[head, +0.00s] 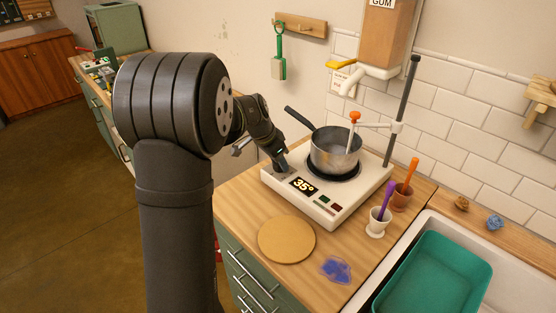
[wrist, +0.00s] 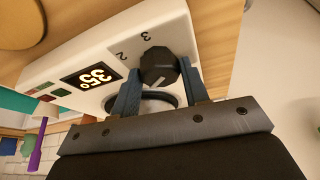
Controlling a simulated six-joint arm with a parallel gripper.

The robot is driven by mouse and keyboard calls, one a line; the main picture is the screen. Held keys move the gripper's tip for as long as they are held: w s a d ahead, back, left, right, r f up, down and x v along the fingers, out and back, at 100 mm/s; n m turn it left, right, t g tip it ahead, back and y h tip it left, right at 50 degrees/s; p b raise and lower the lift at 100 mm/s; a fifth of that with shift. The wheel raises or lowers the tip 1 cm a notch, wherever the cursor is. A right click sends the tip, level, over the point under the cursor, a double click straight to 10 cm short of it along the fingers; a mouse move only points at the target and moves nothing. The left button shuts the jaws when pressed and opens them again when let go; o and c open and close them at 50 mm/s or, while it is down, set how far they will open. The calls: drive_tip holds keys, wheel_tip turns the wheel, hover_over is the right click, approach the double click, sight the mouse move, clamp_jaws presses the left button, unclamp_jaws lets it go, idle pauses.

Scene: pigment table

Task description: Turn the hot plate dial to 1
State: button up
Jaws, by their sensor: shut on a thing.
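The white hot plate (head: 336,209) stands on the wooden counter, with a lit display reading 35° (head: 303,186). Its black dial (wrist: 158,66) shows in the wrist view, between the two blue fingers of my gripper (wrist: 161,72). My gripper is shut on the dial from both sides. The numbers 2 (wrist: 121,54) and 3 (wrist: 147,36) show on the panel beside the dial; I see no 1. A short pale mark shows on the dial's top, but its exact heading is hard to tell. In the head view my gripper (head: 280,164) covers the dial at the hot plate's left corner.
A steel pot (head: 335,150) with a dark handle sits on the burner, near my wrist. A stand rod (head: 402,110) rises behind it. A round wooden board (head: 287,240), a blue smear (head: 336,269) and two small cups lie in front. A green tray (head: 440,280) sits at right.

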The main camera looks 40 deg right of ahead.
drive_tip(key=shift+m, duration=0.5)
drive_tip(key=shift+g, duration=0.3)
drive_tip(key=o, duration=1)
drive_tip(key=shift+c, duration=0.2)
drive_tip(key=shift+r, duration=0.1)
drive_tip(key=v, duration=1.7)
drive_tip(key=shift+r, duration=0.2)
drive_tip(key=shift+d, duration=0.1)
drive_tip(key=x, duration=1.7)
drive_tip(key=shift+f, duration=0.3)
